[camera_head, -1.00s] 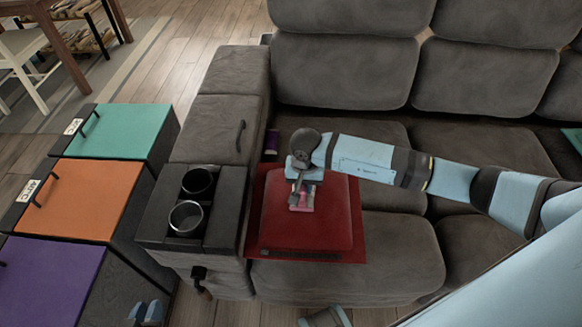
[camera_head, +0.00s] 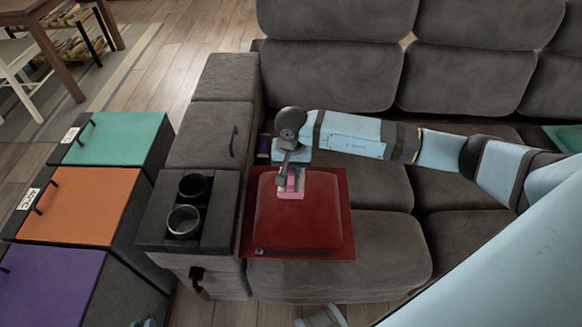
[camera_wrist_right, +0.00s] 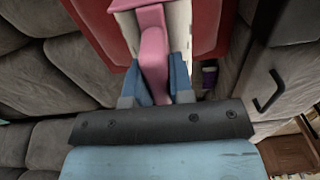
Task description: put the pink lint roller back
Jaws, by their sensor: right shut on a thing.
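The pink lint roller (camera_head: 290,188) is held in my right gripper (camera_head: 290,170), over the back left part of a red cushion-like piece (camera_head: 300,225) on the sofa. In the right wrist view its pink handle (camera_wrist_right: 153,50) lies between the two blue fingers (camera_wrist_right: 157,82), with pale parts beside it. The fingers are shut on it. I cannot tell whether the roller touches the red surface. Only small blue tips of what looks like my left gripper (camera_head: 143,323) show at the bottom edge; their opening cannot be told.
A grey armrest with two cup holders (camera_head: 184,221) stands left of the red piece. A purple cylinder (camera_head: 264,146) is beside the armrest. Teal (camera_head: 120,138), orange (camera_head: 85,205) and purple (camera_head: 50,285) lidded boxes stand farther left. Sofa seats (camera_head: 385,245) to the right are bare.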

